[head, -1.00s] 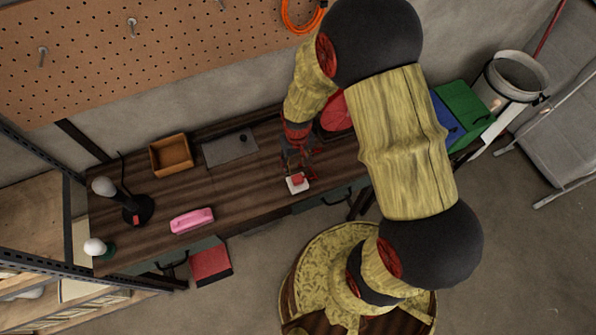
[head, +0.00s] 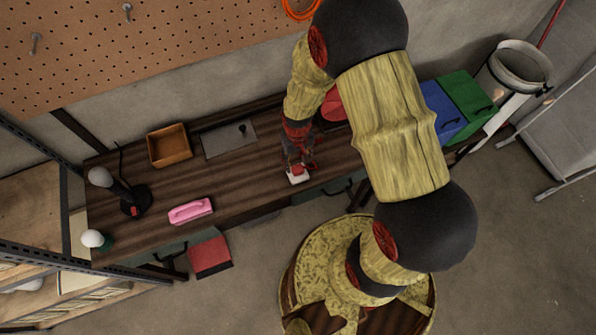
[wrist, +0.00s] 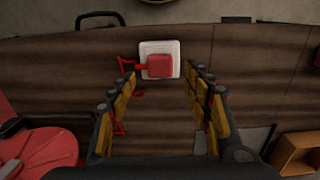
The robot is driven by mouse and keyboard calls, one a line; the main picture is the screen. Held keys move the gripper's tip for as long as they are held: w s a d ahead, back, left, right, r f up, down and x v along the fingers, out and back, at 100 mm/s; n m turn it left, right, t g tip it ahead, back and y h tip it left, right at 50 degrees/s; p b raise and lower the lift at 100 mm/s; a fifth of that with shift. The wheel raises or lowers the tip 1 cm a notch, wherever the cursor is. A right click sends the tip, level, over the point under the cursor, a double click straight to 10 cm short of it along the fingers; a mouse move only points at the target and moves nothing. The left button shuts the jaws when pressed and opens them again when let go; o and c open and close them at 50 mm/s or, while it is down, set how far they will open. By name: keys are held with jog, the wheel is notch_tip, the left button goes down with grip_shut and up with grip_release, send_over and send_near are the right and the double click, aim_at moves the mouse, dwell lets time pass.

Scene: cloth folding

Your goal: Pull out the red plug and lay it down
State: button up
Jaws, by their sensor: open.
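The red plug (wrist: 159,66) is a small red block seated on a white square socket plate (wrist: 160,44), near the table edge. A thin red cord runs from its left side in the wrist view. My gripper (wrist: 162,78) is open, with one finger on each side of the plug's line; I cannot tell whether either finger touches it. In the head view my gripper (head: 300,164) is directly over the white plate (head: 298,178), and the plug is mostly hidden beneath it.
The dark wooden table (head: 245,185) has free room left of the plate. On it are a pink object (head: 190,211), a brown tray (head: 169,146), a grey plate (head: 229,139) and a black lamp (head: 135,200). A red round object (wrist: 40,155) lies at left in the wrist view.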

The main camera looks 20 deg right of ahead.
aim_at(298, 169)
notch_tip(298, 169, down, 5)
jog(key=b, duration=0.3)
jog(key=shift+f, duration=0.2)
dwell(0.9)
grip_shut()
dwell(0.6)
jog(key=shift+r, duration=0.15)
jog(key=shift+r+p, duration=1.95)
jog(key=shift+r, duration=0.95)
